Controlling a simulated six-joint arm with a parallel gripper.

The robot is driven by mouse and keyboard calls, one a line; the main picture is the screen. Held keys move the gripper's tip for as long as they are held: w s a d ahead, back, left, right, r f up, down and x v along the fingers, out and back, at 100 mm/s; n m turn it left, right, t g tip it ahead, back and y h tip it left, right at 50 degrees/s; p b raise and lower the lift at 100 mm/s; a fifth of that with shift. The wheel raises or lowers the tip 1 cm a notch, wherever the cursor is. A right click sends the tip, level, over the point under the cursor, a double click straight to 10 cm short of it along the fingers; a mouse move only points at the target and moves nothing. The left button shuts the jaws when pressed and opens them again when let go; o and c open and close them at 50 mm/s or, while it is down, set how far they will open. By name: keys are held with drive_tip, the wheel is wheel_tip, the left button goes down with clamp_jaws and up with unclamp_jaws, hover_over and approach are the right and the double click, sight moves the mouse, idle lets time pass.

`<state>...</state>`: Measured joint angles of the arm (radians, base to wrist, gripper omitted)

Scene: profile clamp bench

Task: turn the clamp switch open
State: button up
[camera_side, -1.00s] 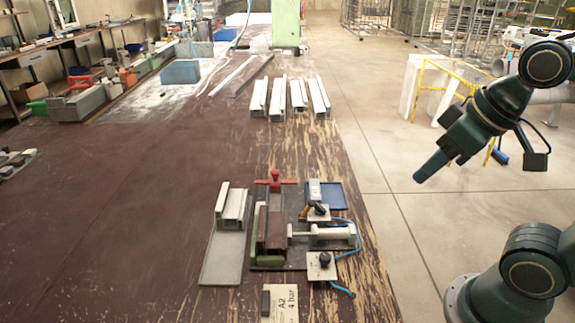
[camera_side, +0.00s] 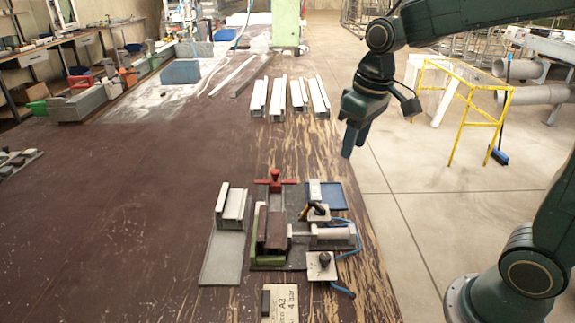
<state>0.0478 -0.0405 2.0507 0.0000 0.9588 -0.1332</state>
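The clamp fixture stands near the right edge of the brown bench. Its pale cylinder (camera_side: 330,233) points left at a dark red-brown block (camera_side: 275,230). A small plate with a black knob (camera_side: 325,259) sits in front of the cylinder, with a blue hose beside it. A second plate behind the cylinder carries a black and yellow lever (camera_side: 314,209). I cannot tell for certain which of these is the clamp switch, nor its setting. My gripper (camera_side: 351,146) hangs in the air, behind and above the fixture in the picture, touching nothing. Its finger gap is unclear and I see nothing held.
A red T-shaped handle (camera_side: 275,181) stands up at the fixture's back. A pale profile (camera_side: 232,205) lies left of it on a grey plate (camera_side: 222,262). Several profiles (camera_side: 298,94) lie further back. A blue tray (camera_side: 332,196) is behind the levers. The bench's middle is clear.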

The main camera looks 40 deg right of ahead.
drive_tip(key=g, duration=0.2)
hover_over(320, 206)
wheel_tip(320, 206, down, 8)
drive_tip(key=shift+r, duration=0.2)
drive_tip(key=shift+f, duration=0.15)
wheel_tip(320, 206, down, 14)
drive_tip(key=shift+r, duration=0.25)
idle(0.3)
